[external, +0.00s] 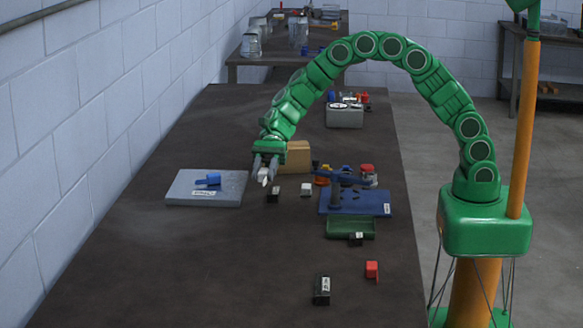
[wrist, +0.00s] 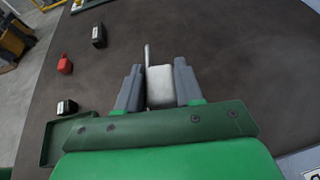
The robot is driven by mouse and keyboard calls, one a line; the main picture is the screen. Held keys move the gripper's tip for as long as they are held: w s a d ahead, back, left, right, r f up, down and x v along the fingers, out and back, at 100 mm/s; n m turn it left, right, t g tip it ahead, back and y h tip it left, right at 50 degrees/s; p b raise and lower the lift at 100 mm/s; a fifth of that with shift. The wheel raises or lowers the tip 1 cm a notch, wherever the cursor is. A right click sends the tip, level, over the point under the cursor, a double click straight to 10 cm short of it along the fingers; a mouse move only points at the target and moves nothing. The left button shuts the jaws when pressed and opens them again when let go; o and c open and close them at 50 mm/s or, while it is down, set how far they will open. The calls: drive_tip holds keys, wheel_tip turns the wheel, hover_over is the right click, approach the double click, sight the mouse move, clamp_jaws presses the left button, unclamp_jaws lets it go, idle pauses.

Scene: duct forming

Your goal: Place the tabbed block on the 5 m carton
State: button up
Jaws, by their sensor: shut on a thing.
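My gripper (external: 265,173) hangs above the table, left of its middle. It is shut on a pale block with a thin tab, which I take as the tabbed block (external: 264,177). In the wrist view the block (wrist: 160,88) sits between the two grey fingers of my gripper (wrist: 160,80), its thin tab pointing up the picture. A tan carton (external: 298,157) stands just behind and right of my gripper, partly hidden by it. I cannot read "5 m" on any carton, so I cannot tell which thing is the 5 m carton.
A grey slab (external: 180,192) with a blue part lies left. A blue fixture (external: 335,205) and green tray (external: 340,228) lie right. A small black block (external: 272,195) and white block (external: 307,189) are near. A red block (external: 371,269) is in front; the front left table is clear.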

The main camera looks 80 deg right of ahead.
drive_tip(key=s+d+r+m+t+h, duration=0.1)
drive_tip(key=d+r+m+t, duration=0.1)
drive_tip(key=d, duration=0.8)
drive_tip(key=s+d+r+m+t, duration=0.2)
drive_tip(key=d, duration=0.9)
drive_tip(key=s+d+r+m+t+h, duration=0.1)
drive_tip(key=s+d+r+m+t, duration=0.1)
drive_tip(key=s+d, duration=0.55)
drive_tip(key=s+d+r+m+t+h, duration=0.2)
drive_tip(key=s+d, duration=0.3)
drive_tip(key=d, duration=0.6)
drive_tip(key=w+d+f, duration=0.1)
drive_tip(key=w+f, duration=0.2)
drive_tip(key=w, duration=0.1)
drive_tip(key=w+d+f, duration=0.2)
drive_tip(key=w+f, duration=0.1)
drive_tip(key=w, duration=0.1)
drive_tip(key=w+d+f, duration=0.1)
drive_tip(key=w+f, duration=0.2)
drive_tip(key=w, duration=0.1)
drive_tip(key=shift+w+d, duration=0.25)
drive_tip(key=shift+w, duration=0.15)
drive_tip(key=shift+w+d+f, duration=0.1)
drive_tip(key=shift+w+f, duration=0.3)
drive_tip(key=shift+f, duration=1.55)
drive_tip(key=shift+f, duration=0.15)
drive_tip(key=o, duration=1)
drive_tip(key=shift+o, duration=0.2)
